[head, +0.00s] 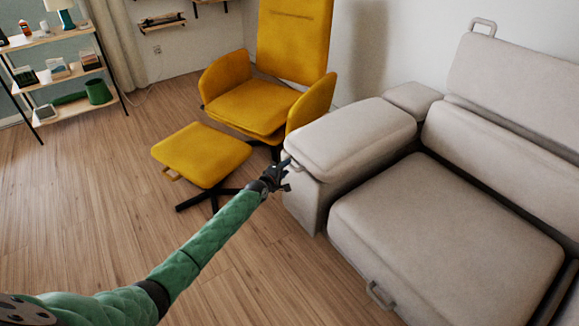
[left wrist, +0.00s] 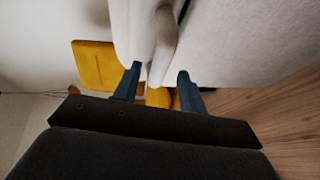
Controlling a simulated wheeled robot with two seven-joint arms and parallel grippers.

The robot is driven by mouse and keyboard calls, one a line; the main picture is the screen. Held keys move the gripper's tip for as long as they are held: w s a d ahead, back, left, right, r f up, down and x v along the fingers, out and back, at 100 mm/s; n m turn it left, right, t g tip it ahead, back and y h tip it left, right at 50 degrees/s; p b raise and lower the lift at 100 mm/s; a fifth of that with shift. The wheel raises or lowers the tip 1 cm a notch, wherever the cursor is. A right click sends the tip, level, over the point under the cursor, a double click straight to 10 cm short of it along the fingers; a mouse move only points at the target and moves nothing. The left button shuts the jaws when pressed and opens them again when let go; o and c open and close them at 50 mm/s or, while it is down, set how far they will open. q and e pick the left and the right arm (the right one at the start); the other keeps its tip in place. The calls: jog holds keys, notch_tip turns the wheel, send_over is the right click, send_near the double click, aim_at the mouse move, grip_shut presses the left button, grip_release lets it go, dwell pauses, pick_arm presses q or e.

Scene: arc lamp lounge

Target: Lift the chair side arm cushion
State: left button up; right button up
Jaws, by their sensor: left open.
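The chair side arm cushion (head: 352,132) is a beige padded block on the sofa arm nearest the yellow chair. It lies flat on the arm base. A small loop handle (head: 294,163) is at its front left corner. My left gripper (head: 285,174) is at that corner, just below and beside the handle. In the left wrist view, its two dark fingers (left wrist: 158,82) are apart. A pale handle-like strip (left wrist: 165,40) runs toward the gap between them; I cannot tell whether they touch it. My right gripper is not in view.
A yellow armchair (head: 250,105) and its footstool (head: 202,153) stand to the left of the sofa arm. The sofa seat cushion (head: 445,235) lies to the right, with a loop handle (head: 380,294). A shelf unit (head: 66,72) stands far left. The wooden floor (head: 70,215) is open.

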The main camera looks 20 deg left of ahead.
aim_at(288, 166)
pick_arm(q)
jog(key=shift+x, duration=1.8)
jog(key=shift+c, duration=0.2)
grip_shut()
